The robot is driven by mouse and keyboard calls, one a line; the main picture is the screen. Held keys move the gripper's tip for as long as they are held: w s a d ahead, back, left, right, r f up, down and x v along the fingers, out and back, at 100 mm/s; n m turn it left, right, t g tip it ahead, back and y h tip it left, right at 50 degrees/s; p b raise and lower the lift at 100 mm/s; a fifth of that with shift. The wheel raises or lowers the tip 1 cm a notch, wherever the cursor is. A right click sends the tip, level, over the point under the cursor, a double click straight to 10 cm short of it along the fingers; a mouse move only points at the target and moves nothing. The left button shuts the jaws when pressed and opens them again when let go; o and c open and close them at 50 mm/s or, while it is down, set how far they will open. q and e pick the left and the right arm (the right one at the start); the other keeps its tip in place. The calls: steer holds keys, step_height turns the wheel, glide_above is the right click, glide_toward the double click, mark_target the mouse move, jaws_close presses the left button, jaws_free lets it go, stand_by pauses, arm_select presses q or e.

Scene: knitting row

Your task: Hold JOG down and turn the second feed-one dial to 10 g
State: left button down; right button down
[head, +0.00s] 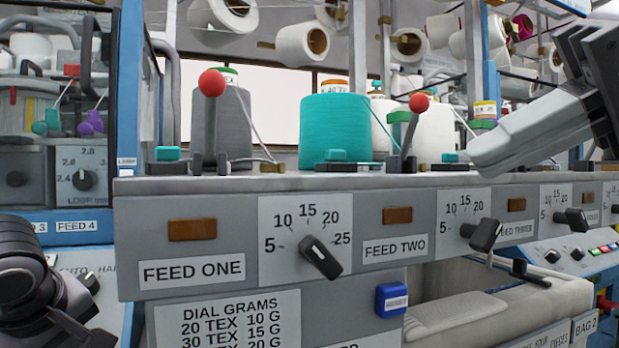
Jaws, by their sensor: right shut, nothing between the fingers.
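The FEED ONE label (192,270) sits left of a black dial knob (320,257) on a white 5-to-25 scale. This knob slants from upper left to lower right; its upper-left end lies roughly toward 10. I cannot tell which end is the pointer. A second knob (484,234) sits right of the FEED TWO label (395,249); its setting is unclear. No JOG lettering is readable. My right gripper (478,160) is shut and empty, in front of the shelf at upper right. Dark parts of my left arm show at lower left, without visible fingers.
Two red-ball levers (212,83) (418,103) rise from the shelf beside a teal cone (335,127). A blue labelled block (392,299) is on the lower panel. A button console (585,255) stands at right. Room in front of the FEED ONE knob is clear.

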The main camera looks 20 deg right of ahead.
arm_select(q)
steer(key=shift+a+f, duration=0.1)
steer(key=shift+a, duration=0.05)
arm_select(e)
steer(key=shift+s+d+r, duration=0.15)
steer(key=shift+s+d, duration=0.1)
steer(key=shift+s, duration=0.05)
steer(key=v, duration=1.2)
steer(key=shift+r, duration=0.1)
arm_select(q)
steer(key=shift+s+r+p, duration=0.3)
steer(key=shift+s+r, duration=0.1)
steer(key=shift+r, duration=0.2)
steer(key=p+v, duration=0.1)
steer(key=v, duration=0.3)
steer(key=shift+s+r, duration=0.2)
arm_select(e)
steer(key=shift+r, duration=0.95)
